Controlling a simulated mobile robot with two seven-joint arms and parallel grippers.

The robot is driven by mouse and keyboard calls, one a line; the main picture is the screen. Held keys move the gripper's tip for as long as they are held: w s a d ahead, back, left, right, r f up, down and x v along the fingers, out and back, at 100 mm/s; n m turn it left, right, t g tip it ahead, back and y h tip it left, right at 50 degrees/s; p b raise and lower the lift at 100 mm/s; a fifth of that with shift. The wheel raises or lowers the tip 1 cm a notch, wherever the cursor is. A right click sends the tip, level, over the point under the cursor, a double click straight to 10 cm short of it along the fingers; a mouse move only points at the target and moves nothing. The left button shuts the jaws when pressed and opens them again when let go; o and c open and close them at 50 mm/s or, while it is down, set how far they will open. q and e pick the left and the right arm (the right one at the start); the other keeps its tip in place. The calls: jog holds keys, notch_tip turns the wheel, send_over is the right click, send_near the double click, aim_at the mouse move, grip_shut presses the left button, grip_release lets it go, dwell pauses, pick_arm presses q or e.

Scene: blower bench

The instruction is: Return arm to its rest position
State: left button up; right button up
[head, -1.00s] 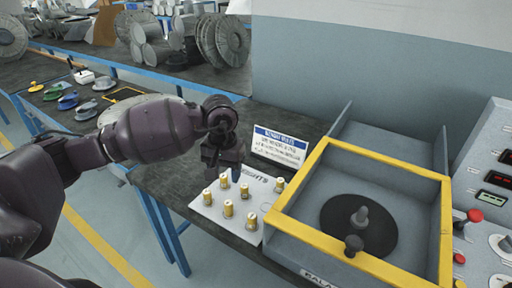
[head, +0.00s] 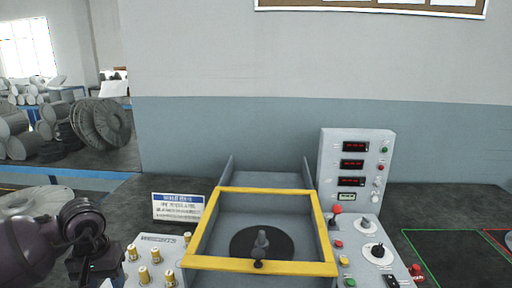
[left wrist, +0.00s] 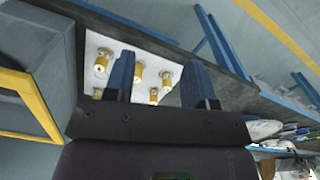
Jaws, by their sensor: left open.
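My left arm (head: 28,250) reaches in at the lower left of the head view. Its left gripper (head: 95,272) hangs beside the left edge of a white plate (head: 150,240) bearing several brass weights (head: 144,274). In the left wrist view the left gripper (left wrist: 160,65) is open, its two blue-grey fingers apart with nothing held between them. The brass weights (left wrist: 139,73) stand upright on the plate beyond the fingers. My right gripper is not in view.
A balancing machine with a yellow frame (head: 262,267) and dark disc (head: 250,240) stands right of the plate. A sign (head: 178,207) stands behind the plate. A control panel (head: 357,165) is at right. A green-outlined area (head: 450,258) of the bench is clear.

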pick_arm(q)
jog(key=w+d+r+n+t+h, duration=0.25)
jog(key=d+r+n+h, duration=0.35)
jog(key=d+n+h, duration=0.45)
jog(key=w+d+r+n+t+h, duration=0.1)
jog(key=d+r+n+t+h, duration=0.45)
jog(key=n, duration=0.75)
jog(key=s+a+f+m+t+y, duration=0.1)
jog(key=a+f+m+t+y, duration=0.4)
jog(key=m, duration=0.7)
jog(key=s+a+f+m+t+y, duration=0.1)
jog(key=f+m+y, duration=0.2)
jog(key=f+m, duration=0.65)
jog(key=s+a+f+m+t+y, duration=0.1)
jog(key=a+f+m+t+y, duration=0.2)
jog(key=m, duration=1.1)
jog(key=s+a+f+n+g+y, duration=0.1)
jog(key=s+f+n+g+y, duration=0.1)
jog(key=s+f, duration=0.6)
jog(key=s+a+f+n+g+y, duration=0.1)
jog(key=s+f+n+g+y, duration=0.2)
jog(key=s+f+n, duration=0.3)
jog(key=s+f+g, duration=0.1)
jog(key=s+f, duration=0.2)
jog(key=s, duration=0.4)
jog(key=shift+s+f+n, duration=0.2)
jog(key=shift+s+n, duration=0.1)
jog(key=shift+n, duration=0.1)
